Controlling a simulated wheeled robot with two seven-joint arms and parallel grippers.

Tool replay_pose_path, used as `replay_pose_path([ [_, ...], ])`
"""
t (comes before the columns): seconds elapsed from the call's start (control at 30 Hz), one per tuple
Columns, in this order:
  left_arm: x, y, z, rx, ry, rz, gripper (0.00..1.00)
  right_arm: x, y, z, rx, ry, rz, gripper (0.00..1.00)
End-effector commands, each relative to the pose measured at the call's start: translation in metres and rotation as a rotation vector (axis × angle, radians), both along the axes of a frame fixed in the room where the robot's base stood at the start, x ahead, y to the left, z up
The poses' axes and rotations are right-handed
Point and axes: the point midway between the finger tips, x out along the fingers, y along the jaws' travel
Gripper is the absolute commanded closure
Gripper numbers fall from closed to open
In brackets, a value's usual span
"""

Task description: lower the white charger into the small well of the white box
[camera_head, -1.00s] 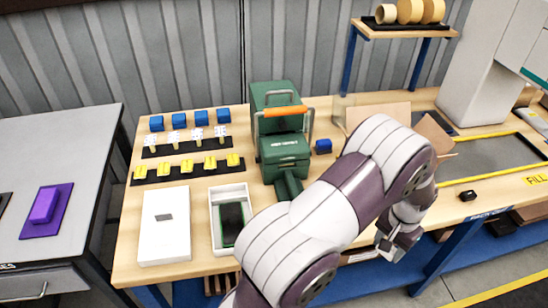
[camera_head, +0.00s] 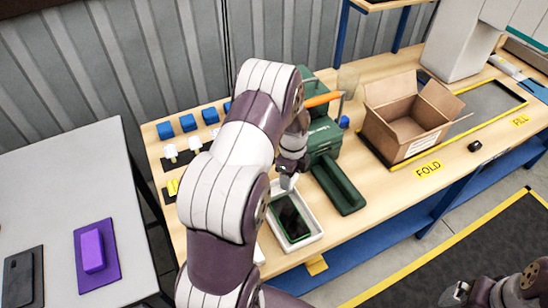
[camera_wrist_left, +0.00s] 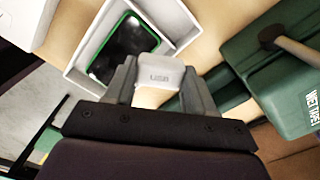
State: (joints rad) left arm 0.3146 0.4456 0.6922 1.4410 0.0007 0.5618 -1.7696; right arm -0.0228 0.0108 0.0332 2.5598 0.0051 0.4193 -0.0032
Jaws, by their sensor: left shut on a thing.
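My left gripper (camera_head: 288,182) is shut on a white charger, marked USB in the left wrist view (camera_wrist_left: 158,76). The fingers (camera_wrist_left: 160,85) hold it by its two sides. It is at the far end of the open white box (camera_head: 318,234), near its rim; I cannot tell its exact height. The box also shows in the left wrist view (camera_wrist_left: 84,78). A dark phone with a green edge (camera_head: 291,217) lies in its large well. The small well beside the phone shows partly in the wrist view and looks empty. My right gripper (camera_head: 462,292) is at the lower right, its fingers unclear.
A green machine (camera_head: 322,140) with an orange handle stands close right of the box. An open brown carton (camera_head: 405,125) is farther right. White chargers (camera_head: 170,151) and blue blocks (camera_head: 187,123) stand at the left. A grey table (camera_head: 60,180) carries a purple block (camera_head: 93,250).

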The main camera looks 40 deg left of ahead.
Motion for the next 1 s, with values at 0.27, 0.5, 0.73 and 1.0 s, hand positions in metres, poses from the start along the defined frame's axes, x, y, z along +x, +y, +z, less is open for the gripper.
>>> replay_pose_path([
  [0.27, -0.012, 0.045, 0.010, 0.000, 0.002, -0.545, 0.76, 0.000, 0.000, 0.027, 0.000, 0.000, 0.000, 0.00],
  [0.5, -0.013, 0.048, -0.003, 0.001, 0.001, -0.597, 0.76, 0.000, 0.000, 0.017, 0.000, 0.001, 0.000, 0.00],
  [0.73, -0.013, 0.048, -0.031, 0.001, 0.001, -0.596, 0.76, 0.000, 0.000, -0.007, 0.000, 0.001, 0.000, 0.00],
  [1.0, -0.013, 0.048, -0.063, 0.001, 0.001, -0.595, 0.76, 0.000, 0.000, -0.033, 0.000, 0.001, 0.000, 0.00],
])
